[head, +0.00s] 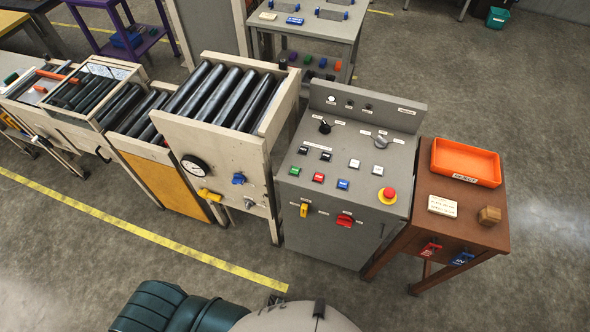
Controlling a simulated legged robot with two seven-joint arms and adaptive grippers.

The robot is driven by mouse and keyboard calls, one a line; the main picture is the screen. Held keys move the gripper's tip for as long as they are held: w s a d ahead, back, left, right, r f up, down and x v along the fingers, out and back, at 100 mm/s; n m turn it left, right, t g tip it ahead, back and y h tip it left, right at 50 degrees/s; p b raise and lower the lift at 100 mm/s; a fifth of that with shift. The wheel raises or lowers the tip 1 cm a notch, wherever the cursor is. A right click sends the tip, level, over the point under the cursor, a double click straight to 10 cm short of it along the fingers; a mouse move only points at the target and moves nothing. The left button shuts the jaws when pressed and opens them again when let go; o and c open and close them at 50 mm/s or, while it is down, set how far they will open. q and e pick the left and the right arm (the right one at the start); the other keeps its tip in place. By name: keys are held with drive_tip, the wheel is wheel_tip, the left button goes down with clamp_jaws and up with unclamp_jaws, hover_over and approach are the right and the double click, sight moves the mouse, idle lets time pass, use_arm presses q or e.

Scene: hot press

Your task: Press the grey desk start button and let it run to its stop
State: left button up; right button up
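The grey control desk (279,212) stands right of the middle in the head view, its sloped panel facing me. On its panel sit a green button (295,171), a red button (318,177), a blue button (342,184), two black buttons (326,156) and two white buttons (378,170). Their labels are too small to read, so I cannot tell which is start. A red mushroom button (389,193) on a yellow base is at the panel's right. A black knob (324,126) and a grey knob (380,142) sit higher up. Neither of my grippers shows clearly.
Yellow line (130,226) marks the floor; floor in front is clear.

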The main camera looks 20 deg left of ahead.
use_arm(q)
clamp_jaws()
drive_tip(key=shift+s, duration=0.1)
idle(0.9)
